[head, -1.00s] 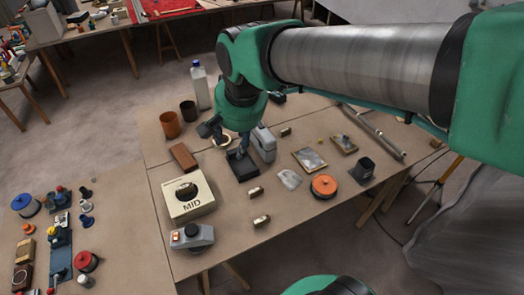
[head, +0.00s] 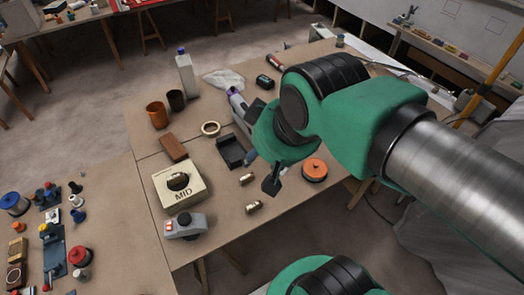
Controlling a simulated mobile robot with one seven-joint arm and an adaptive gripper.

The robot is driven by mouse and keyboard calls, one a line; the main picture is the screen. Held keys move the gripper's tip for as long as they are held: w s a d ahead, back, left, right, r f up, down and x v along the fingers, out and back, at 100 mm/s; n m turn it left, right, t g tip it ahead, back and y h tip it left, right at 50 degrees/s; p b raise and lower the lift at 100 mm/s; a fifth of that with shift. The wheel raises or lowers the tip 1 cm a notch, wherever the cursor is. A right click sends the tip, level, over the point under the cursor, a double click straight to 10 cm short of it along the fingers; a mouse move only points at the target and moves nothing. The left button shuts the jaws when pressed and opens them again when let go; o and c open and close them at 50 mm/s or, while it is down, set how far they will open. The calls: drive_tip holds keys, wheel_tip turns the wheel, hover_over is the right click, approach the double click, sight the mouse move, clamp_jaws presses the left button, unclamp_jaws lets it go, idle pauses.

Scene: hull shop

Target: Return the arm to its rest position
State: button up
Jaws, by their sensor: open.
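My green and grey arm reaches in from the right in the head view, over the right part of the wooden table (head: 215,232). My gripper (head: 261,169) hangs below the green wrist, its dark fingers apart and nothing seen between them. In the picture it lies between the black tray (head: 231,153) and the orange disc (head: 314,171). Its height above the tabletop is hard to tell. My wrist and forearm hide the table's right part.
Near the gripper are two small brass fittings (head: 254,207). A cream MID box (head: 180,203), a grey device (head: 186,232), a brown block (head: 173,148), cups (head: 157,115) and a bottle (head: 185,75) stand further left. Bare tabletop shows at the front.

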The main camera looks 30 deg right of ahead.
wheel_tip(320, 180, down, 2)
drive_tip(key=shift+f+b, duration=0.1)
drive_tip(key=shift+b, duration=1)
